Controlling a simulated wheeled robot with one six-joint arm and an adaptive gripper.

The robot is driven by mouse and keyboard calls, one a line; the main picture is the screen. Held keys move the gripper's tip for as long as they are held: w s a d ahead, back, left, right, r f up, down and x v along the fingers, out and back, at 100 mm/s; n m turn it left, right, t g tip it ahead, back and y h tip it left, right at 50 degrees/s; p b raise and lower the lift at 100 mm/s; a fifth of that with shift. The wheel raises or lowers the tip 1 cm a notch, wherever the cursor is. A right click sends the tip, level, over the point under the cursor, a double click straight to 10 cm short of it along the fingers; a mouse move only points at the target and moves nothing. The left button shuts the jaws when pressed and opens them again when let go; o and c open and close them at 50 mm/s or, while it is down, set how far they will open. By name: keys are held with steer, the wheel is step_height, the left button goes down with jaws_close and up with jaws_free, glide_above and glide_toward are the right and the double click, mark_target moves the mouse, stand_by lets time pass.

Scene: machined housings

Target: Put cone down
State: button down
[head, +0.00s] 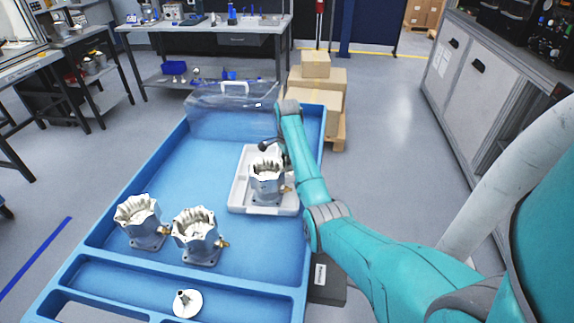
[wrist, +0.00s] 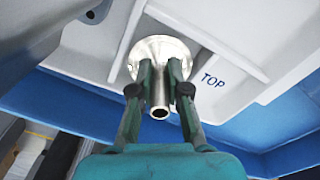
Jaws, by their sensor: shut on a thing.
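In the wrist view, my gripper (wrist: 158,88) is shut on a shiny metal cone (wrist: 159,100), with a finger on each side of its narrow tube. The cone's wide round flange lies against or just over the white tray (wrist: 225,55), beside the printed word TOP; I cannot tell whether it touches. In the head view, my gripper (head: 268,146) is at the back of the white tray (head: 240,196), behind a metal housing (head: 267,182). The held cone cannot be made out there. A second cone (head: 187,303) lies in the front compartment of the blue bench top.
Two more housings (head: 140,220) (head: 197,237) stand at the front left of the blue bench top (head: 165,180). A clear cover with a white handle (head: 234,88) stands at the back. Cardboard boxes (head: 318,85) are behind. The left middle of the bench top is clear.

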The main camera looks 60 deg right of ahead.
steer(key=shift+f, duration=0.5)
steer(key=shift+f, duration=0.1)
steer(key=c, duration=1.1)
jaws_free()
steer(key=shift+c, duration=0.2)
